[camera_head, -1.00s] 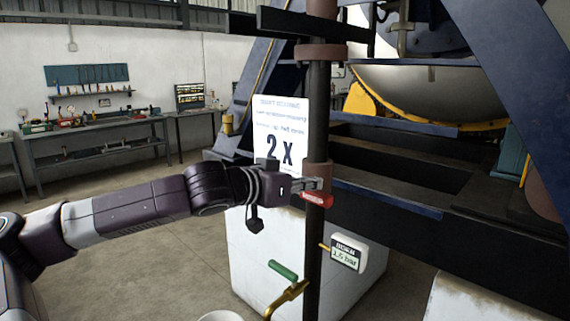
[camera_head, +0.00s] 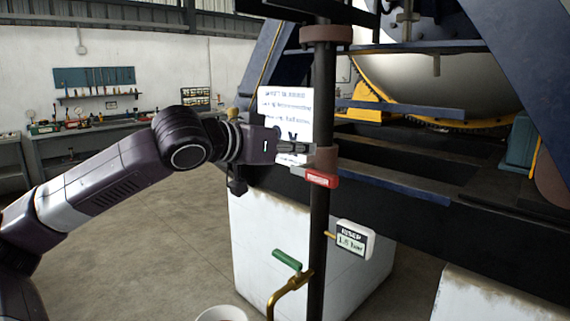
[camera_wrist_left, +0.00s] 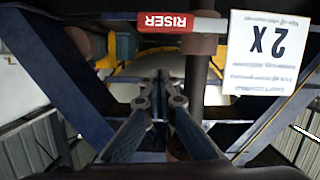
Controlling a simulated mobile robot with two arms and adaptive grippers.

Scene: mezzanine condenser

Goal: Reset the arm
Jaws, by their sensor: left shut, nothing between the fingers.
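My left gripper (camera_head: 300,148) reaches in from the left, its fingers together and empty. Its tips point at the dark vertical pipe (camera_head: 319,230), just above a red lever (camera_head: 321,180); whether they touch the pipe I cannot tell. In the left wrist view the closed fingers (camera_wrist_left: 164,78) point at the machine. The red lever, marked RISER (camera_wrist_left: 166,22), lies at the top there on a grey bar crossing the pipe (camera_wrist_left: 195,75). A white "2 X" sign (camera_head: 287,102) stands behind the gripper, partly covered; it shows upside down in the wrist view (camera_wrist_left: 268,60). My right gripper is out of view.
A white cup rim (camera_head: 221,314) shows at the bottom. Blue machine beams (camera_head: 515,75) and a white block (camera_head: 262,250) stand behind. Open floor (camera_head: 160,255) lies left.

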